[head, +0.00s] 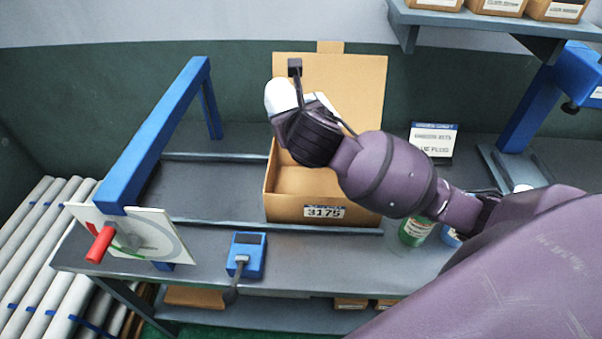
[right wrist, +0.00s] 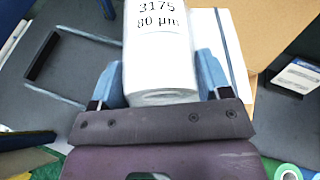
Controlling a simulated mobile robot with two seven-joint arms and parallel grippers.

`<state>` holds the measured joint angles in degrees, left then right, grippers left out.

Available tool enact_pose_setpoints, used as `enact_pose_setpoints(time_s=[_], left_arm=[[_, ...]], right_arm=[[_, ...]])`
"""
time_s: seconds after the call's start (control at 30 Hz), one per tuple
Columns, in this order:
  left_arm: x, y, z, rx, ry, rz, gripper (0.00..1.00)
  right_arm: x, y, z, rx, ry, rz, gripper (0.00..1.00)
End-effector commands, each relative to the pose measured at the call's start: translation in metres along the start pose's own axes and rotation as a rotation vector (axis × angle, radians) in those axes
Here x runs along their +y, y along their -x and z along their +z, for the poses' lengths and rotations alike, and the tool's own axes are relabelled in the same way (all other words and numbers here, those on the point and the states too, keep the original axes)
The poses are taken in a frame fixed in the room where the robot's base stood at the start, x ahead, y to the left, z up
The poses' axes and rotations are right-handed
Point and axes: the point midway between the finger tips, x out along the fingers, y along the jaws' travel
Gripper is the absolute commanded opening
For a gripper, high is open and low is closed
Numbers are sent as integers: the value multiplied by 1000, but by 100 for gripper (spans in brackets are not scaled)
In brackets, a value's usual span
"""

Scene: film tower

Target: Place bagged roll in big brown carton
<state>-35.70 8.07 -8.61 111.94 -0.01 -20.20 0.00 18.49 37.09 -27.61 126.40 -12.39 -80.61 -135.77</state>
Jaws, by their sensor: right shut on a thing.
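The roll, a white cylinder printed "3175 80 µm" (right wrist: 162,50), is between the two blue-tipped fingers of my right gripper (right wrist: 160,78), which is shut on it. In the head view the white roll (head: 279,96) shows partly behind the gripper, above the left side of the carton. The big brown carton (head: 285,212) stands on the bench, labelled "3175", with its lid raised at the back. My right wrist and forearm hide part of its opening and right side. I cannot make out a bag around the roll. My left gripper is not in view.
A blue frame (head: 150,145) with a red-handled plate stands left of the carton. A blue handheld device (head: 247,255) lies in front. A green-labelled container (head: 415,230) stands right, partly under my arm. A shelf (head: 470,20) overhangs at top right. Rails cross the bench.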

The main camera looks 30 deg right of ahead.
Motion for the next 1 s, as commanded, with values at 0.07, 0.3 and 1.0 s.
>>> enact_pose_setpoints(time_s=[0.07, 0.3, 1.0], left_arm=[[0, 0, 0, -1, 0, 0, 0], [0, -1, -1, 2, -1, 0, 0], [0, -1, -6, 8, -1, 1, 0]], right_arm=[[4, -6, -18, 4, 0, 1, 38], [14, -26, -64, 2, -1, 0, 38], [31, -58, -139, -1, 0, 0, 38]])
